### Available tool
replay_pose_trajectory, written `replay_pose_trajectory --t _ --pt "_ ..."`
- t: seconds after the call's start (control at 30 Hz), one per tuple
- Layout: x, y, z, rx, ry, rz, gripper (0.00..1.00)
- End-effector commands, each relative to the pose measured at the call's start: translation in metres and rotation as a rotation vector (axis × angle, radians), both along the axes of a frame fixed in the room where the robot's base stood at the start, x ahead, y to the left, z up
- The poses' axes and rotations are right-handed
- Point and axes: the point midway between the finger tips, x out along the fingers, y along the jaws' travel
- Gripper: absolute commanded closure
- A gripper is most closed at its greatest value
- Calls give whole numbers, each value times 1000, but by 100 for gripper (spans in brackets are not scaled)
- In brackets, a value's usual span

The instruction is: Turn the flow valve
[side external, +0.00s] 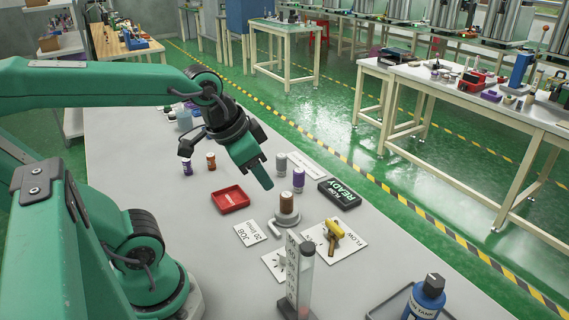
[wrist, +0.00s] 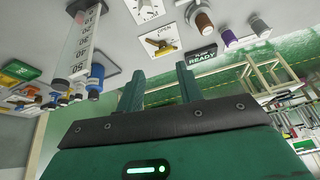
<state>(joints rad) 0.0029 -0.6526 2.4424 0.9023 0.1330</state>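In the wrist view the valve (wrist: 160,43) is beyond the fingertips, upside down with the rest of the scene. My gripper (side external: 263,175) is in the air above the table, up and left of the valve in the side view, apart from it. In the wrist view its two green fingers (wrist: 158,78) are spread with nothing between them.
A brown column (side external: 287,203) on a round stand is close to the valve. A clear measuring tube (side external: 304,278) stands in front of it. A black READY display (side external: 340,194), grey and purple vials (side external: 298,180) and a red tray (side external: 230,198) are nearby. A blue bottle (side external: 427,298) stands front right.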

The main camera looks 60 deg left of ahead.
Motion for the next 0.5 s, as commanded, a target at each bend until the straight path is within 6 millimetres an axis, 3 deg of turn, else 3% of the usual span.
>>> replay_pose_trajectory --t 0.5 --pt "78 -4 -18 186 167 -496 64"
